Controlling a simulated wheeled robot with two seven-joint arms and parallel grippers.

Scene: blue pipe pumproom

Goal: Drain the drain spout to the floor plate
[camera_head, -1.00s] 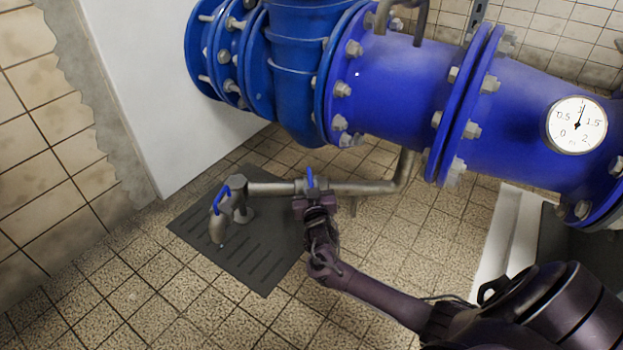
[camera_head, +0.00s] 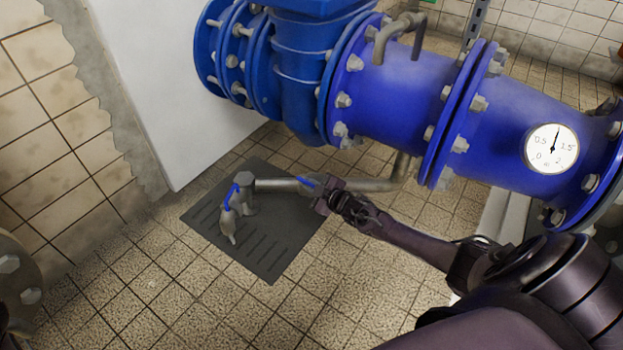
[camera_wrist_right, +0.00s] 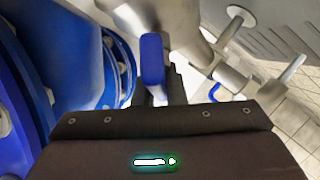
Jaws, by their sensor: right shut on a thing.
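The grey drain spout (camera_head: 229,222) at the left end of a thin pipe points down over the dark slotted floor plate (camera_head: 262,255). A blue lever (camera_head: 231,196) sits at the spout. A second blue lever (camera_head: 306,181) sits on the pipe to its right and lies slanted, nearly along the pipe. My right gripper (camera_head: 322,191) is shut on this second lever, which also stands up between the jaws in the right wrist view (camera_wrist_right: 152,60). The jaws hide part of the valve. I see no water below the spout. My left gripper is not in view.
A large blue flanged pipe (camera_head: 395,105) with a round gauge (camera_head: 551,148) runs above and behind the thin pipe. A white wall block (camera_head: 170,100) stands at the left. A bolted grey flange (camera_head: 18,278) shows at the left edge. The tiled floor in front is clear.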

